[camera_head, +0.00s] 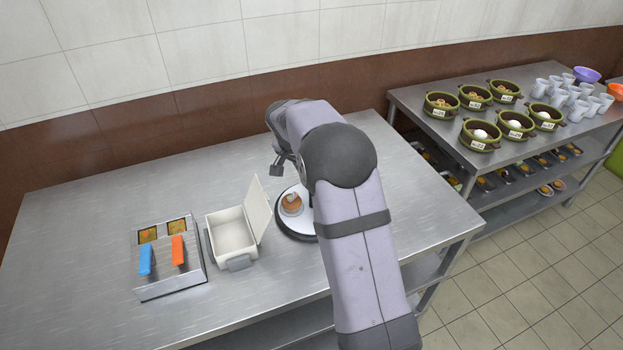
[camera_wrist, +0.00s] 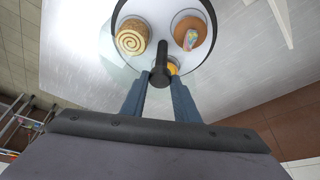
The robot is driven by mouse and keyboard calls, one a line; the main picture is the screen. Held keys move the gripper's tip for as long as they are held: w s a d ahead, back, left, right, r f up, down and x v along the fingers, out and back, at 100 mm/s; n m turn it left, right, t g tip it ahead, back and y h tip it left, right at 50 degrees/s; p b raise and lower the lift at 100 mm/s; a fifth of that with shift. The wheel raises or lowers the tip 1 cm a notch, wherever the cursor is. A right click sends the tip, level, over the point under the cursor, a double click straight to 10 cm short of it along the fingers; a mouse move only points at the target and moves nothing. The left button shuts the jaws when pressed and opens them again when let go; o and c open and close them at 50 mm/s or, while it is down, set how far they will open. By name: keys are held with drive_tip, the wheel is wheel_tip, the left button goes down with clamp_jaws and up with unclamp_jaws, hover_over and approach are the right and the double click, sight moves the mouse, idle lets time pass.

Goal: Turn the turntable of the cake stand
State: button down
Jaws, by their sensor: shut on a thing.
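The cake stand (camera_head: 283,228) stands on the steel table, with a round white turntable and a dark rim; my arm hides its right part. In the wrist view its white turntable (camera_wrist: 158,12) fills the top centre. It carries a swirl roll cake (camera_wrist: 131,39), a round brown cake with a colourful top (camera_wrist: 190,33) and a small yellow-orange item (camera_wrist: 173,68), partly hidden. A black handle (camera_wrist: 160,52) shows at the turntable's near side. My gripper (camera_wrist: 160,84) is shut on this handle, one blue-grey finger on each side.
Left of the stand is an open white box (camera_head: 232,232) with its lid (camera_head: 257,208) raised. Further left is a metal tray unit (camera_head: 170,290) with blue and orange handles. A second table (camera_head: 420,112) at right bears green pots and white cups. The table's far left is clear.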

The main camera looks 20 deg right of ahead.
drive_tip(key=shift+w+a+m+g+b, duration=0.15)
drive_tip(key=shift+m+g+b, duration=0.25)
drive_tip(key=shift+m, duration=0.7)
drive_tip(key=shift+m+h, duration=0.3)
drive_tip(key=shift+m, duration=0.2)
drive_tip(key=c, duration=1.4)
unclamp_jaws()
drive_tip(key=shift+r, duration=0.1)
drive_tip(key=w+b+v, duration=0.1)
drive_tip(key=v, duration=0.6)
drive_tip(key=shift+s, duration=0.4)
drive_tip(key=shift+r, duration=0.1)
